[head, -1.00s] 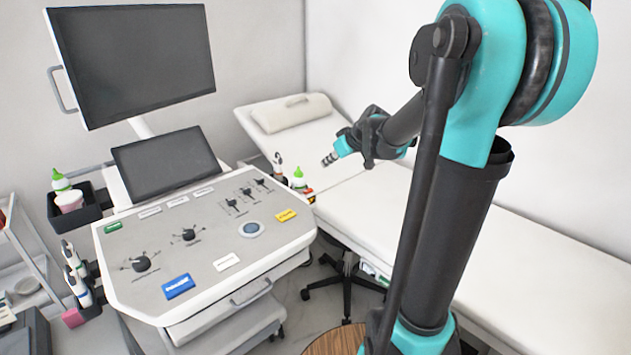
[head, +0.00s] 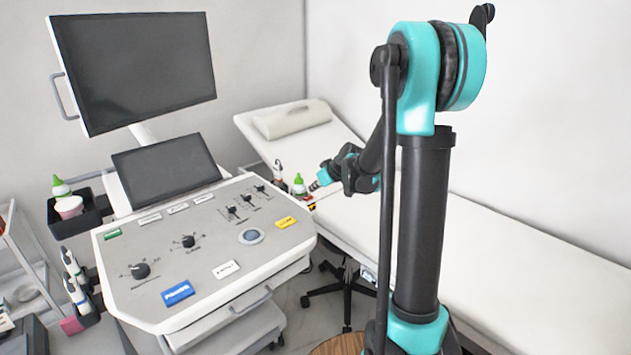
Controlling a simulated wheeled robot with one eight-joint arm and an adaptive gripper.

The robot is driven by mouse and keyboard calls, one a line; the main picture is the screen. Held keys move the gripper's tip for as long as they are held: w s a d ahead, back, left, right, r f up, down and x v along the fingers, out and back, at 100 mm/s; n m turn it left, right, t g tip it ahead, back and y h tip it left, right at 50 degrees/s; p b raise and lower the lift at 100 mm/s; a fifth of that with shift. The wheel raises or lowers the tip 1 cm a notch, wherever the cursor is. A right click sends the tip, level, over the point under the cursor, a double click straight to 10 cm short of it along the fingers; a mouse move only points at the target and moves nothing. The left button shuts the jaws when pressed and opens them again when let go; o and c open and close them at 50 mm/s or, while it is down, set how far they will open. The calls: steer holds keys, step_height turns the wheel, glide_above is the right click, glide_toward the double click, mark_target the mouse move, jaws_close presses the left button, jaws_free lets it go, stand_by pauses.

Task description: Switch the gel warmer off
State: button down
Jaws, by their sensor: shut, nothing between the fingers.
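A white gel bottle with a green cap (head: 299,184) stands at the right side of the ultrasound console (head: 140,300). A small unit with red and yellow parts (head: 309,199) sits just below the bottle; it looks like the gel warmer, but its switch is too small to make out. My gripper (head: 315,186) is shut and empty, its tip pointing left, close to the right of the bottle and just above the red part. I cannot tell whether it touches either.
A probe (head: 278,171) stands left of the bottle. The exam bed (head: 440,230) lies behind and right, with a pillow (head: 292,119) on it. A black tray (head: 88,221) with another green-capped bottle (head: 60,187) is at the console's left. Two screens rise behind the console.

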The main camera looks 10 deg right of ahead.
steer(key=shift+f, duration=0.45)
steer(key=shift+w+d+f, duration=0.1)
steer(key=shift+d+f, duration=0.05)
steer(key=shift+f, duration=0.1)
steer(key=shift+s+a+r, duration=0.35)
steer(key=shift+s+a, duration=0.15)
steer(key=shift+a, duration=0.15)
stand_by(0.3)
